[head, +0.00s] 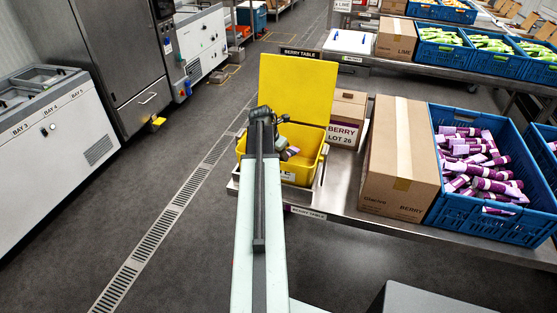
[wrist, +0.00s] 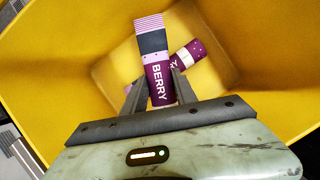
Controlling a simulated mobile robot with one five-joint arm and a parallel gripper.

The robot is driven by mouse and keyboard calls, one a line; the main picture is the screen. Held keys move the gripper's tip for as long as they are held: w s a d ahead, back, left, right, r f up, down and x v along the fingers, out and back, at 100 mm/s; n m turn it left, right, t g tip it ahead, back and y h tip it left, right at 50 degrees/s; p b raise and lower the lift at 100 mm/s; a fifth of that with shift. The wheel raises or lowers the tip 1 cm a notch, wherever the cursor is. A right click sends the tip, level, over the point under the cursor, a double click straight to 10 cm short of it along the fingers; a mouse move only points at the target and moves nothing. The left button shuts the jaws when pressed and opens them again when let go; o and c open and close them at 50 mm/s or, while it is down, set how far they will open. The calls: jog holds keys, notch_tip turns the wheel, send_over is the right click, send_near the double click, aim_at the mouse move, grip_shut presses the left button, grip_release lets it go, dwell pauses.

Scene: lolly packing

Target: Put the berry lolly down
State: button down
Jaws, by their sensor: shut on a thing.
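A berry lolly (wrist: 153,42), purple with a dark band and a striped end, is between the two fingers of my gripper (wrist: 156,88). My gripper is shut on it, over the inside of a yellow tub (wrist: 240,60). A second purple lolly (wrist: 188,56) lies in the tub, partly behind the held one. I cannot tell how far the held lolly is above the floor. In the head view the yellow tub (head: 317,164) stands at the left end of the berry table, its yellow lid raised. My arm hides much of its inside.
A cardboard box marked BERRY LOT 26 (head: 345,125) is behind the tub. A larger carton (head: 395,165) and a blue crate (head: 436,214) of purple lollies stand to the right on the steel table (head: 345,205). The tub's walls surround my gripper.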

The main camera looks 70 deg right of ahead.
jog(key=shift+f+b, duration=0.65)
jog(key=c, duration=1)
grip_release()
jog(key=shift+o, duration=0.2)
jog(key=shift+r, duration=0.15)
jog(key=shift+r+p, duration=0.25)
jog(key=shift+p, duration=0.15)
jog(key=p+v, duration=1.1)
jog(key=v, duration=0.1)
jog(key=shift+r+p, duration=0.35)
jog(key=shift+d, duration=0.1)
